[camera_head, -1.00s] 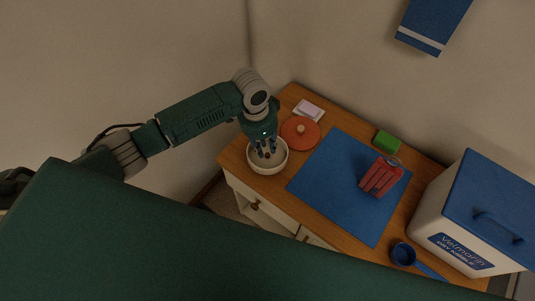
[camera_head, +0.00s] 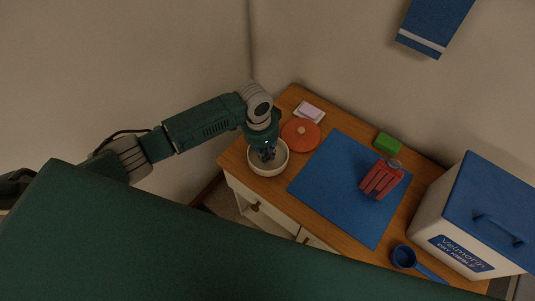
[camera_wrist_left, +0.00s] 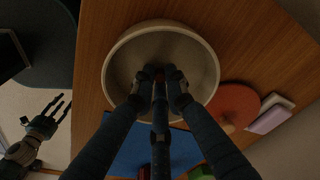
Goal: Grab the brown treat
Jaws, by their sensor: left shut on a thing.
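A cream bowl (camera_head: 268,172) stands at the left corner of the wooden cabinet top. My left gripper (camera_head: 267,154) reaches down into it from above. In the left wrist view the bowl (camera_wrist_left: 211,75) surrounds my left fingertips (camera_wrist_left: 161,76), which are closed together. A small brown treat (camera_wrist_left: 171,69) shows between the fingertips, mostly hidden by them. My right gripper (camera_wrist_left: 52,112) shows at the left of the wrist view, off the cabinet, with its fingers spread and empty.
An orange lid (camera_head: 300,132) lies beside the bowl, with a pink-and-white block (camera_head: 309,111) behind it. A blue mat (camera_head: 335,190) holds a red canister (camera_head: 381,179). A green block (camera_head: 387,143), blue scoop (camera_head: 404,256) and large kibble bin (camera_head: 448,222) stand farther right.

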